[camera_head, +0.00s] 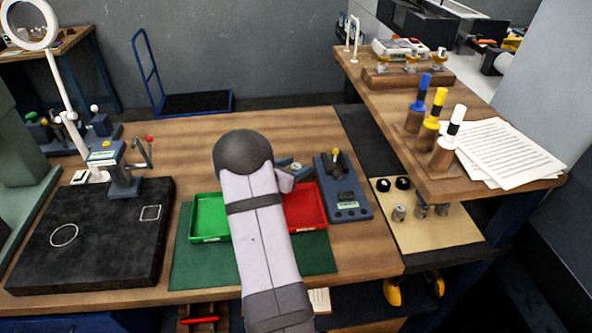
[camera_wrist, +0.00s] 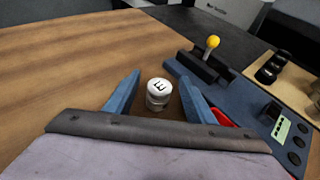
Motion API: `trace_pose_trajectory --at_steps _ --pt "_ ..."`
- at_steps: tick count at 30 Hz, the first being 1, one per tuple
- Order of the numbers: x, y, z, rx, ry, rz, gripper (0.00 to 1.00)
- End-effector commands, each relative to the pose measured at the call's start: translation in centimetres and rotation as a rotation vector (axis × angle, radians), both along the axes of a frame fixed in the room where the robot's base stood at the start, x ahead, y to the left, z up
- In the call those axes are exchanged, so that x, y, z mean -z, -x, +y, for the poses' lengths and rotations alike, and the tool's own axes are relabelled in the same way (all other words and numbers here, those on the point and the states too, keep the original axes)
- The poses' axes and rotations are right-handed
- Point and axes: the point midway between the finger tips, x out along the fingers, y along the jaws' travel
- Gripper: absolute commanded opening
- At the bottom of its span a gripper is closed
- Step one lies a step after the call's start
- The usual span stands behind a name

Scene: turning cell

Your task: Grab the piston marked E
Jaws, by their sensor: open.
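The piston marked E (camera_wrist: 158,94) is a short, pale metal cylinder standing upright on the wooden table in the wrist view, its white top showing a black E. My gripper (camera_wrist: 159,79) is open, with one blue finger on each side of the piston and a visible gap on both sides. The fingers point forward along the table and do not appear to touch it. In the head view my arm hides most of the gripper, and a small pale thing beside it may be this piston, but I cannot tell.
A blue fixture (camera_head: 346,203) with a yellow-knobbed lever stands close on the right. A red tray (camera_head: 318,223) and a green tray (camera_head: 207,238) flank my arm. Other grey pistons (camera_head: 399,213) stand on a tan board (camera_head: 420,235). Bare tabletop (camera_head: 280,130) lies behind my gripper.

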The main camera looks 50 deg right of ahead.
Motion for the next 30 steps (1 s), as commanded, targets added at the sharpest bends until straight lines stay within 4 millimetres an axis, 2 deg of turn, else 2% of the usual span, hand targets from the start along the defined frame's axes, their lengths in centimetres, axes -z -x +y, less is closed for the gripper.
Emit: trace_pose_trajectory --at_steps 1,2,7,15,20,26,30 --pt "0.0 0.0 0.0 0.000 0.000 0.000 0.50" --pt "0.0 0.0 0.0 0.000 0.000 0.000 0.45" --pt "0.0 0.0 0.0 0.000 0.000 0.000 0.04" --pt "-0.1 0.0 0.0 -0.001 0.001 -0.001 0.03" --pt "-0.8 -0.1 0.0 0.000 0.003 -0.003 0.03" --pt "-3.2 -0.1 0.0 0.000 0.004 -0.006 0.03" --pt "-5.6 -0.1 0.0 -0.001 0.004 -0.006 0.03"
